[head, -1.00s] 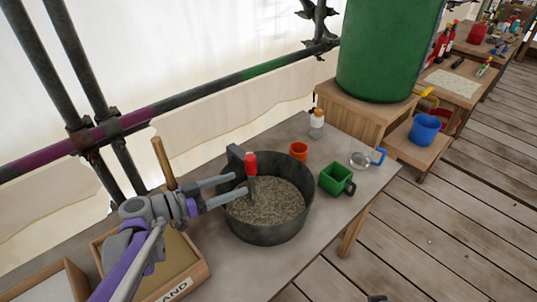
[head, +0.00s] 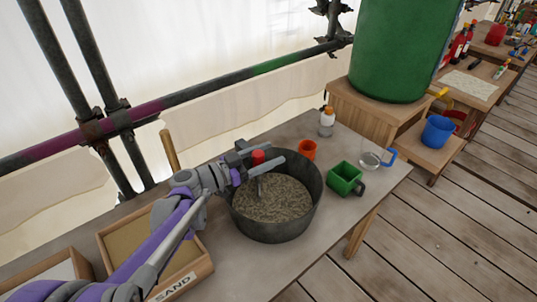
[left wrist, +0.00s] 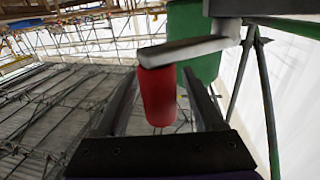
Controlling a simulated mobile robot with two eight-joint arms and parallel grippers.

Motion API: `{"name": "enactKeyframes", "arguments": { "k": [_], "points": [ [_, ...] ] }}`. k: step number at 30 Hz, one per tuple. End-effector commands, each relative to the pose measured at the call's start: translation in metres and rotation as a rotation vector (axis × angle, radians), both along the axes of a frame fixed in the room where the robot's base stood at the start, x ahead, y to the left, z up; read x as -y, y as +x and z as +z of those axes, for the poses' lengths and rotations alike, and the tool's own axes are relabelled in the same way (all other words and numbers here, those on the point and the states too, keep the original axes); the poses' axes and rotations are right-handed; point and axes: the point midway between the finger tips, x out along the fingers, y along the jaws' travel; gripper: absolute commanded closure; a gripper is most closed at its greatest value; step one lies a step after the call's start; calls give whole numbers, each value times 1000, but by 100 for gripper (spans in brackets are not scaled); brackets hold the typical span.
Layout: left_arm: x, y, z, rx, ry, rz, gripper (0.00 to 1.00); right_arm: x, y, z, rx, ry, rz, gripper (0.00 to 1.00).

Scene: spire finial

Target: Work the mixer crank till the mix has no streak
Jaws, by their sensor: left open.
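The mixer is a dark grey tub (head: 285,233) on the table, holding a speckled grey-brown mix (head: 272,200). I cannot make out clear streaks at this size. The crank's red grip (head: 258,157) stands upright over the mix, towards the tub's back left. My left gripper (head: 274,158) reaches over the tub rim with its fingers on either side of the grip. In the left wrist view the red grip (left wrist: 158,97) sits between the two fingers, under a grey crank bar (left wrist: 185,50). The jaws look apart, with a gap beside the grip. My right gripper is out of view.
An orange cup (head: 307,150), a white bottle (head: 327,122), a green scoop (head: 345,178) and a clear jug (head: 370,160) stand right of the tub. A sand box (head: 187,278) lies left, under my left arm. A scaffold rail (head: 225,85) runs behind.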

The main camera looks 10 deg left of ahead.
Motion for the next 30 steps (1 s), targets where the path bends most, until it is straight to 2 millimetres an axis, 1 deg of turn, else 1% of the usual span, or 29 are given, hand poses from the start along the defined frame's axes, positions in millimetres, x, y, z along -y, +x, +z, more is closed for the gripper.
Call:
{"name": "enactKeyframes", "arguments": {
  "k": [8, 9, 14, 18, 20, 21, 30],
  "points": [
    [2, 2, 0, 0, 0, 0, 31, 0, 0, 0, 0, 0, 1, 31],
    [2, 2, 0, 0, 0, 0, 32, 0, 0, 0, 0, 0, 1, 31],
    [2, 2, 0, 0, 0, 0, 61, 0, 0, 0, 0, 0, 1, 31],
    [2, 2, 0, 0, 0, 0, 86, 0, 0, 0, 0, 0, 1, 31],
    [2, 2, 0, 0, 0, 0, 97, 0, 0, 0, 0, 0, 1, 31],
    [2, 2, 0, 0, 0, 0, 100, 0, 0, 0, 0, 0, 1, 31],
    [2, 1, 0, -1, -1, 0, 100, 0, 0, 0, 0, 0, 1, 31]
  ]
}}
